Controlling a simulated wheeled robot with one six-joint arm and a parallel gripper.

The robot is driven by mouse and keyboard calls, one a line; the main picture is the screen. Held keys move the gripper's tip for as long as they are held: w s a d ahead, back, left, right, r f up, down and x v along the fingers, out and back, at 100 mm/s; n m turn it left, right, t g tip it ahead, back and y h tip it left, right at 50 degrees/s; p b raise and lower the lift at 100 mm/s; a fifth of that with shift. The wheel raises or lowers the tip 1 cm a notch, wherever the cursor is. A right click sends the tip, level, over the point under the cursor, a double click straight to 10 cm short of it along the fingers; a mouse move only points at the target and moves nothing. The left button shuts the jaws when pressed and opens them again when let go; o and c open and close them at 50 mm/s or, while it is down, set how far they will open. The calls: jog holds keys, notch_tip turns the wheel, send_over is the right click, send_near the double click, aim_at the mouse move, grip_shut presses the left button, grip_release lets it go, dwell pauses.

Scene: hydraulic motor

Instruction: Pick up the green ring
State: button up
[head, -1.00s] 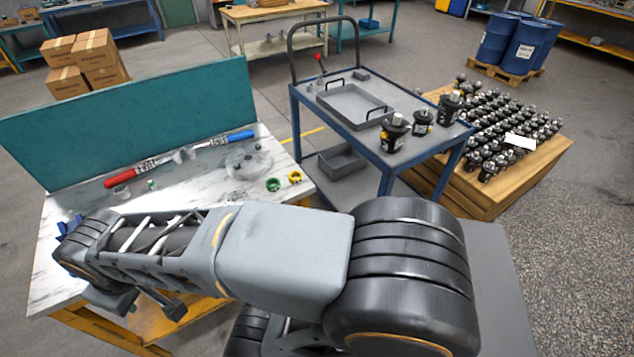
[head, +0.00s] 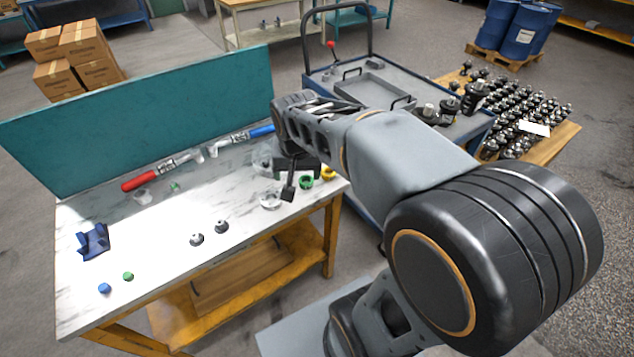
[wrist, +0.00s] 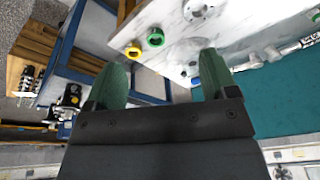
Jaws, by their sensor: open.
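The green ring (head: 306,183) lies on the white marbled workbench near its right end, close to the yellow ring (head: 328,173). My arm reaches over this end of the bench and its dark end part is close to the green ring. In the wrist view the green ring (wrist: 155,38) lies beyond the fingertips, between their directions, with the yellow ring (wrist: 132,52) to its left. My gripper (wrist: 160,72) is open and empty, with two green fingers spread apart. The green ring looks clear of the fingers.
A teal back panel (head: 150,122) stands along the bench's rear. Red-handled (head: 140,180) and blue-handled (head: 262,131) tools lie before it. A blue bracket (head: 93,241) and small parts sit at left. The blue cart (head: 430,135) stands beyond the bench's right end.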

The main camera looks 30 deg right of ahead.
jog(key=w+d+f+m+g+b, duration=0.1)
jog(key=w+d+f+m, duration=0.2)
jog(key=w, duration=0.3)
jog(key=w+d+f+m+g, duration=0.1)
jog(key=w+d+f+m, duration=0.2)
jog(key=w, duration=0.2)
jog(key=m+h, duration=0.1)
send_over(306, 178)
jog(key=s+a, duration=0.2)
jog(key=f, duration=0.8)
jog(key=shift+d, duration=0.25)
jog(key=shift+w+d+f, duration=0.1)
jog(key=shift+d+f, duration=0.1)
jog(key=shift+f, duration=1.3)
jog(key=shift+w+d+f, duration=0.1)
jog(key=shift+d+f, duration=0.1)
jog(key=shift+f, duration=1.25)
jog(key=c, duration=1)
jog(key=shift+r, duration=0.15)
